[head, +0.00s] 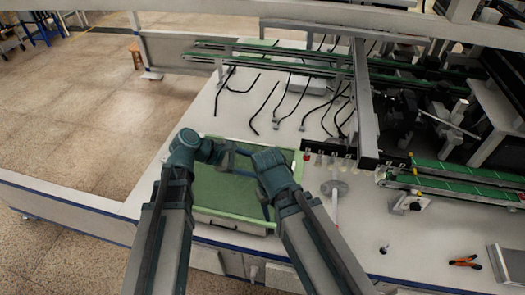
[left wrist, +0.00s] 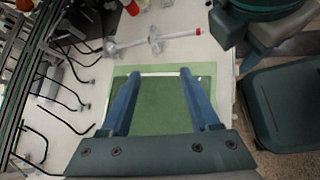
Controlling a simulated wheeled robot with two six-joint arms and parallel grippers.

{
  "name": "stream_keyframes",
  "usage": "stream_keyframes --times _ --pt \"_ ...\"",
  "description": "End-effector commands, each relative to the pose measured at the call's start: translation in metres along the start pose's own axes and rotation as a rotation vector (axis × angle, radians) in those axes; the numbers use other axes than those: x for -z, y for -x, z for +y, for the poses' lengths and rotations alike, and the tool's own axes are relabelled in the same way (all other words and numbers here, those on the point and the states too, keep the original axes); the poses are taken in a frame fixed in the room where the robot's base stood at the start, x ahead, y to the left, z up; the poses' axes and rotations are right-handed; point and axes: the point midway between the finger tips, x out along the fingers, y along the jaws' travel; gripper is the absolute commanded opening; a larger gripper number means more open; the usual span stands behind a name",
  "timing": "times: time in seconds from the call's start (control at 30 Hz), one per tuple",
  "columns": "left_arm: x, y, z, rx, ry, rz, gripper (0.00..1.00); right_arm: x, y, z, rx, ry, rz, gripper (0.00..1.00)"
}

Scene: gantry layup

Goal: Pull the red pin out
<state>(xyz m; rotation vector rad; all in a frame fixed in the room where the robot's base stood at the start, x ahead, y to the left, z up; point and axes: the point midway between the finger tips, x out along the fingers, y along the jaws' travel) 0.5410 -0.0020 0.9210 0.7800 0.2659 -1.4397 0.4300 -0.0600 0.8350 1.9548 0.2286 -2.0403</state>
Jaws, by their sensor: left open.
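I cannot pick out the red pin for certain. A clear rod with a red end (left wrist: 198,31) lies on the white table in the left wrist view, above the gripper. A small red piece (head: 307,155) shows in the head view beside the green mat. My left gripper (left wrist: 158,76) is open and empty over the green mat (left wrist: 160,112), apart from the rod. In the head view my left gripper (head: 236,159) is small and partly merged with the right arm's wrist. My right gripper's fingers cannot be made out clearly there.
The green mat (head: 220,190) lies on the table under both arms. A grey gantry beam (head: 363,100) and green rails (head: 455,172) stand to the right. Bent black rods (head: 265,102) lie beyond the mat. Red-handled pliers (head: 464,261) lie at front right.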

Motion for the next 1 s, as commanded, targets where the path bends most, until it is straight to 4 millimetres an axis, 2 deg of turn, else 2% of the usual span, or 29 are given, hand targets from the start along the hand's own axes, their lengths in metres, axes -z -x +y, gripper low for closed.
stream_keyframes --times 0.1,0.2,0.33,0.57,0.67,1.0 --pt "-0.025 0.001 0.017 -0.039 0.208 -0.129 0.62 0.0 0.0 0.0 0.0 0.0 0.0 0.5" --pt "-0.04 0.003 0.025 -0.049 0.326 -0.203 0.62 0.0 0.0 0.0 0.0 0.0 0.0 0.5" --pt "-0.048 0.005 0.03 -0.051 0.398 -0.248 0.62 0.0 0.0 0.0 0.0 0.0 0.0 0.5" --pt "-0.05 0.0 0.031 -0.049 0.408 -0.254 0.62 0.0 -0.003 0.0 0.0 0.0 0.0 0.5" --pt "-0.051 -0.011 0.032 -0.049 0.406 -0.254 0.62 0.001 -0.008 -0.001 0.0 0.0 0.0 0.5" --pt "-0.065 -0.073 0.037 -0.047 0.404 -0.253 0.62 0.002 -0.034 -0.003 0.0 0.0 0.0 0.5"
